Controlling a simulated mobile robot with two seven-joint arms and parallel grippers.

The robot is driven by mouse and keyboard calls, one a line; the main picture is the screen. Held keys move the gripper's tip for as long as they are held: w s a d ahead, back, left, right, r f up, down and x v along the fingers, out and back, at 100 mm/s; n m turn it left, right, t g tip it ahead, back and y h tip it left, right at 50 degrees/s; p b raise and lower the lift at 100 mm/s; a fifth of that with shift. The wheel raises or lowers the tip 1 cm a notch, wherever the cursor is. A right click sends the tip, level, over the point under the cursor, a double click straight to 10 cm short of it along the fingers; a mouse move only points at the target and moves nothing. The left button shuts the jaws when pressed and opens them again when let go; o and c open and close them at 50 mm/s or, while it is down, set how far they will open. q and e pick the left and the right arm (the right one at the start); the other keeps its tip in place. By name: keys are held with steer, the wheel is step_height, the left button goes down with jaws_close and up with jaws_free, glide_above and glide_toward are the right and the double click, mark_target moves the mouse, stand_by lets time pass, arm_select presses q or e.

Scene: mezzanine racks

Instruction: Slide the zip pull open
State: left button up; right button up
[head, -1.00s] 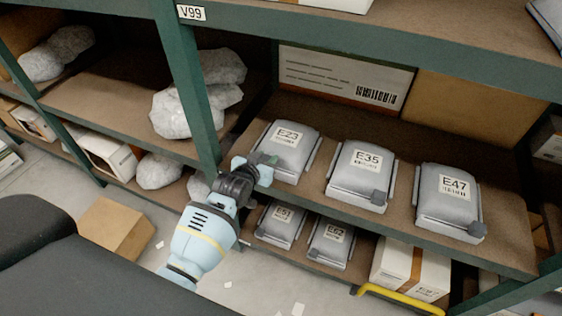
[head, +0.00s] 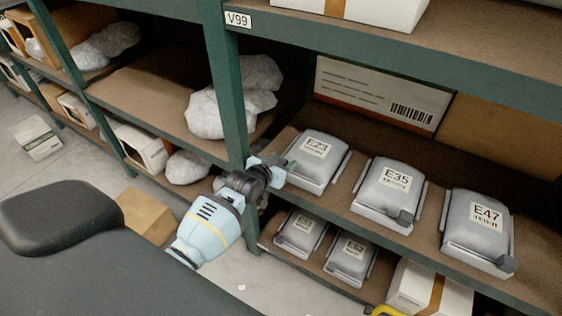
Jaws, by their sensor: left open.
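Grey padded cases stand in a row on the middle shelf: E23 (head: 322,168), E35 (head: 388,184) and E47 (head: 477,222). E35 has a dark tab (head: 404,216) at its lower right corner, and E47 has a similar tab (head: 507,263). No such tab shows at that corner of E23. My left gripper (head: 281,168) is open at the left side of E23, by the shelf's front edge. A small dark green piece shows at its fingertips; I cannot tell whether it is a zip pull or whether they touch the case. My right gripper is out of view.
A green rack post (head: 228,90) with a V99 label stands just left of my left gripper. Lower down are two more grey cases, E51 (head: 299,232) and E62 (head: 351,258), and a white carton (head: 428,290). Wrapped lumps (head: 232,100) lie on the left shelf.

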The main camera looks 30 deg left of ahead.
arm_select(q)
steer(key=p+v, duration=0.1)
steer(key=v, duration=0.7)
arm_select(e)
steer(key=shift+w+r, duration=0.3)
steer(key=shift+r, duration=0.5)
arm_select(q)
steer(key=shift+f, duration=0.1)
steer(key=s+d+f+g+p, duration=0.1)
steer(key=s+d+f+p, duration=0.1)
steer(key=s, duration=1)
steer(key=s+d+f+m+g+h+p, duration=0.1)
steer(key=s+d+f+g+p, duration=0.1)
steer(key=s, duration=1.1)
steer(key=s+d+f+g+p, duration=0.1)
steer(key=s+d, duration=0.4)
steer(key=s, duration=0.8)
step_height(320, 180, down, 2)
steer(key=shift+d+f+m+g+h+p, duration=0.2)
steer(key=shift+d+m+g+h+p, duration=0.15)
steer(key=shift+p, duration=0.2)
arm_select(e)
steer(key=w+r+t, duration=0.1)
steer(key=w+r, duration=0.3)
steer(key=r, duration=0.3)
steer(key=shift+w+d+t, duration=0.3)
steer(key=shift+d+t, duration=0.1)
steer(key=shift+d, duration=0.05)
